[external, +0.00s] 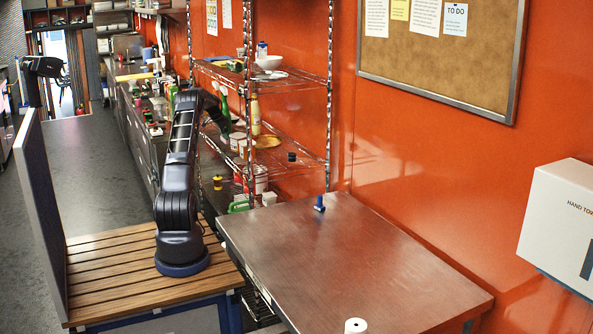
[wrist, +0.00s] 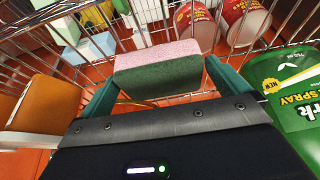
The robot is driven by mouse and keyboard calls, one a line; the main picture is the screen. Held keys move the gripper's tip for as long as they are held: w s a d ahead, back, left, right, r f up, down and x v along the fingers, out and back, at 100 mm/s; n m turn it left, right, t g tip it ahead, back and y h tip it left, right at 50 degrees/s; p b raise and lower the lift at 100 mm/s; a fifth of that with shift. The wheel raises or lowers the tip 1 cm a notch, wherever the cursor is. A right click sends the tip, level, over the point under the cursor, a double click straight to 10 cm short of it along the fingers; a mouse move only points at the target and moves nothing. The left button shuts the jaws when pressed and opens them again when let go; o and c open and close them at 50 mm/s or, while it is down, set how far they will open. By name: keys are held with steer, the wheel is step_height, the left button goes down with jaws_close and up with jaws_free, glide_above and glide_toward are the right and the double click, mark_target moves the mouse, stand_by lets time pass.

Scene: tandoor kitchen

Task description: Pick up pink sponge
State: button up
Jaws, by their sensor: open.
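The sponge (wrist: 157,72), pink on one face and dark green on the other, shows in the upper middle of the wrist view, on a wire shelf. My gripper (wrist: 163,80) is open, with one teal finger at each side of the sponge. The right finger is very close to the sponge's right end; I cannot tell whether either finger touches it. In the external view my arm reaches up and over to the wire shelving, where my gripper (external: 222,116) is small and dark. I cannot make out the sponge there.
An orange-brown object (wrist: 45,110) is at left. The wire shelving (external: 328,95) has metal posts. The steel table (external: 350,250) is mostly clear.

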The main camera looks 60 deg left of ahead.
steer(key=c, duration=0.8)
steer(key=shift+r, duration=0.1)
